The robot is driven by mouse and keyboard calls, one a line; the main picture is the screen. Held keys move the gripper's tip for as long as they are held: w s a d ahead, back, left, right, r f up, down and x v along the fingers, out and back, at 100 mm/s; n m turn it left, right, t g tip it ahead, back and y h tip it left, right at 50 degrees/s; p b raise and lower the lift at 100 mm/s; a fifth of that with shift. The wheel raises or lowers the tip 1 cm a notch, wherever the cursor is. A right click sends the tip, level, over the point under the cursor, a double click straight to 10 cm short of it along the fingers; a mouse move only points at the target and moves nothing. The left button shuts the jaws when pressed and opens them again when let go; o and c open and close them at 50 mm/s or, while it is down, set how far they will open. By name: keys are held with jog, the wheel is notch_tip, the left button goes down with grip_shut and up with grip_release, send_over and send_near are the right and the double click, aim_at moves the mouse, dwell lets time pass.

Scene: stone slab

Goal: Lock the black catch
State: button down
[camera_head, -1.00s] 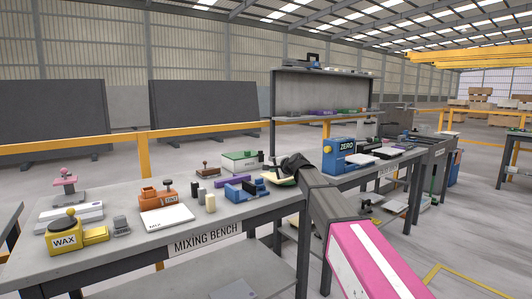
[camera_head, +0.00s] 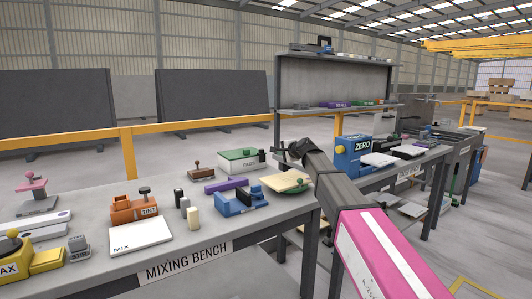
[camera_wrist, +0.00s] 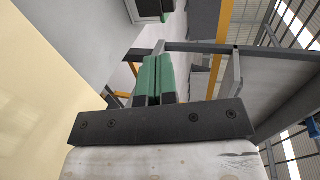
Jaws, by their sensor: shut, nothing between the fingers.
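A white box with a green lid (camera_head: 238,154) stands at the back of the mixing bench. A small black piece (camera_head: 262,155) shows at its right end; I cannot tell whether it is the black catch or how it is set. A blue holder (camera_head: 236,204) with a black upright part (camera_head: 242,196) stands nearer the front. My gripper (camera_head: 297,150) is above the bench's right end, apart from these things. In the wrist view its green fingers (camera_wrist: 151,78) are shut together and empty. A dark green and black object (camera_wrist: 150,10) shows beyond them at the top edge.
A cream board (camera_head: 288,181) lies on a green round piece at the bench's right end, close below my arm. A purple bar (camera_head: 226,185), an orange stamp holder (camera_head: 135,209) and a white MIX plate (camera_head: 140,236) crowd the bench (camera_head: 205,242). A blue ZERO device (camera_head: 354,153) stands on the right.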

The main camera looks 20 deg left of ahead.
aim_at(262, 150)
jog(key=shift+a, duration=0.1)
jog(key=x, duration=1.2)
jog(key=shift+w+a+r, duration=0.25)
jog(key=shift+a, duration=0.05)
jog(key=shift+w+a, duration=0.35)
jog(key=shift+a, duration=0.1)
jog(key=w+a, duration=0.2)
jog(key=a, duration=0.1)
jog(key=shift+w, duration=0.25)
jog(key=shift+d, duration=0.1)
jog(key=shift+s+d, duration=0.1)
jog(key=shift+s, duration=0.05)
jog(key=shift+s+d, duration=0.15)
jog(key=f+v, duration=0.1)
jog(key=v, duration=1.2)
jog(key=shift+s+d, duration=0.2)
jog(key=shift+d, duration=0.15)
